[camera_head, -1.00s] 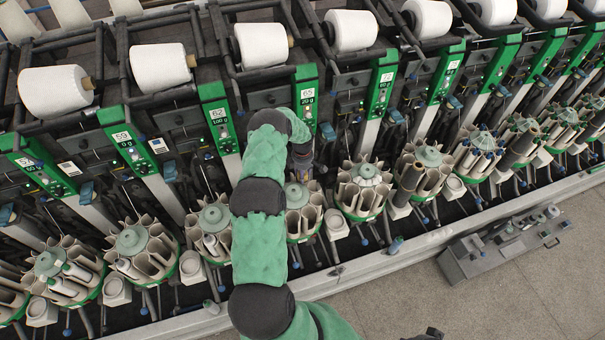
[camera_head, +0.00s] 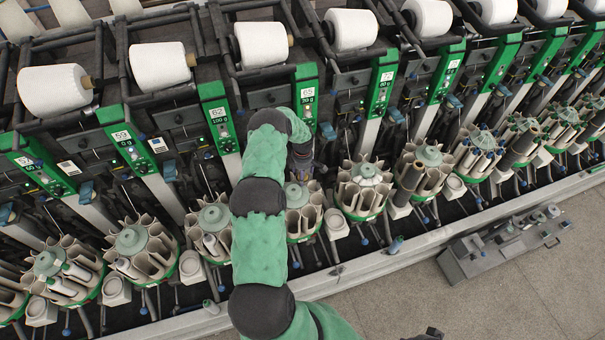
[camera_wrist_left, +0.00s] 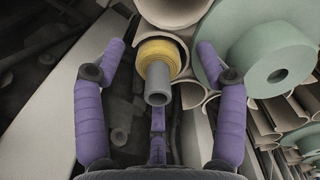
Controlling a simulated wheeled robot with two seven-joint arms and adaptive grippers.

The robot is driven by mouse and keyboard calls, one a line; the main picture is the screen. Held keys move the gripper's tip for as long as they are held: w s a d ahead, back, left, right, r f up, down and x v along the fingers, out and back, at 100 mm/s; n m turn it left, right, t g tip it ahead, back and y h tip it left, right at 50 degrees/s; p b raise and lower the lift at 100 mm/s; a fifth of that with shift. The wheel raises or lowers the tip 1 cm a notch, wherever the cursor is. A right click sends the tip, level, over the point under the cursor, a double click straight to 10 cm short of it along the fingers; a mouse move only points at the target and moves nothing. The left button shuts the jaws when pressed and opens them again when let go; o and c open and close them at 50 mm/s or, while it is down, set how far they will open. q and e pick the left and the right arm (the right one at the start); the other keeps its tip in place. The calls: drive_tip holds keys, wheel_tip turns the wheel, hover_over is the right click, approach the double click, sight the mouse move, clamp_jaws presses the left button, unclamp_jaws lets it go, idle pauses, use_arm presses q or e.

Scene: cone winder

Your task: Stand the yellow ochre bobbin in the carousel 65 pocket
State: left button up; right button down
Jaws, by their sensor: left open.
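The yellow ochre bobbin (camera_wrist_left: 156,56), a yellow winding on a grey tube, shows in the left wrist view. Its tube end points toward the camera, and it sits against the curved beige wall of a carousel pocket (camera_wrist_left: 187,50). My left gripper (camera_wrist_left: 165,62) is open, with one purple finger on each side of the bobbin and visible gaps to both. In the head view my left gripper (camera_head: 302,160) is mostly hidden by my green arm, just above the carousel (camera_head: 303,216) beneath the 65 label (camera_head: 307,93). The bobbin cannot be made out there.
The carousel's pale green hub (camera_wrist_left: 270,68) is close beside the right finger. Neighbouring carousels (camera_head: 363,189) (camera_head: 209,228) stand on both sides. A grey tray with pegs (camera_head: 500,246) lies on the floor at right. A small dark piece, possibly mine, shows at the bottom edge.

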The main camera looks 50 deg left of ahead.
use_arm(q)
wheel_tip(320, 180, up, 12)
idle(0.6)
drive_tip(key=shift+s+d+f, duration=0.1)
idle(0.4)
